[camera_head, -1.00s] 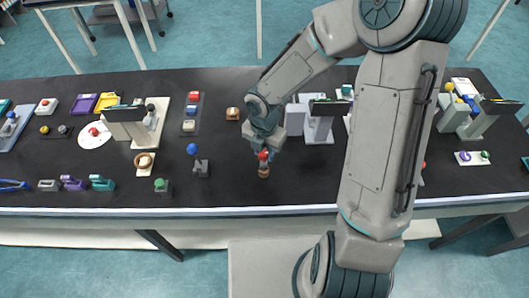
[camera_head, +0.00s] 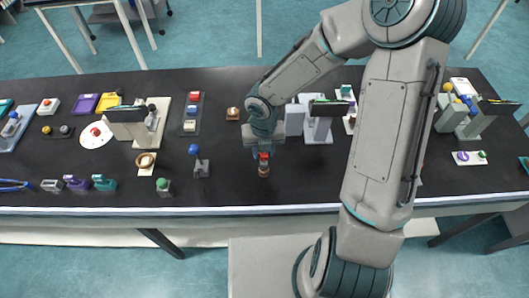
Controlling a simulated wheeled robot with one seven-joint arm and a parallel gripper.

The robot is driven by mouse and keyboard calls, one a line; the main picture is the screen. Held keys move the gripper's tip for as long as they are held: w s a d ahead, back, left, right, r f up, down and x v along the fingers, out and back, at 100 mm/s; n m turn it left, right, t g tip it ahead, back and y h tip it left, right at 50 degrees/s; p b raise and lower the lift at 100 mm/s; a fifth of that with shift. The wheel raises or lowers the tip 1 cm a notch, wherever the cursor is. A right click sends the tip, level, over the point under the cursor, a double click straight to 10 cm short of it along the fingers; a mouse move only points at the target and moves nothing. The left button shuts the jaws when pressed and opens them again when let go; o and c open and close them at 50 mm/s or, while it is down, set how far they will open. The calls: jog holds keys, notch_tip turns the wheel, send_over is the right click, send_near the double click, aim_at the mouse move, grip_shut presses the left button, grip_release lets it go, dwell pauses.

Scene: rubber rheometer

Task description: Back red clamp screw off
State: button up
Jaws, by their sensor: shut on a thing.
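The red clamp screw (camera_head: 264,156) is a small red knob on top of a brown and grey clamp base (camera_head: 263,170), which stands on the black table near its front edge, at the middle of the view. My gripper (camera_head: 263,153) comes down from above and is shut on the red knob. The fingers hide part of the knob, and the thread of the screw is too small to make out.
A grey instrument with a screen (camera_head: 318,122) stands behind to the right. The black table (camera_head: 230,190) is clear right around the clamp.

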jog(key=shift+n, duration=1)
jog(key=shift+a+n, duration=0.1)
jog(key=shift+n, duration=0.3)
jog(key=o, duration=0.9)
jog(key=shift+n, duration=0.3)
jog(key=shift+r, duration=3.5)
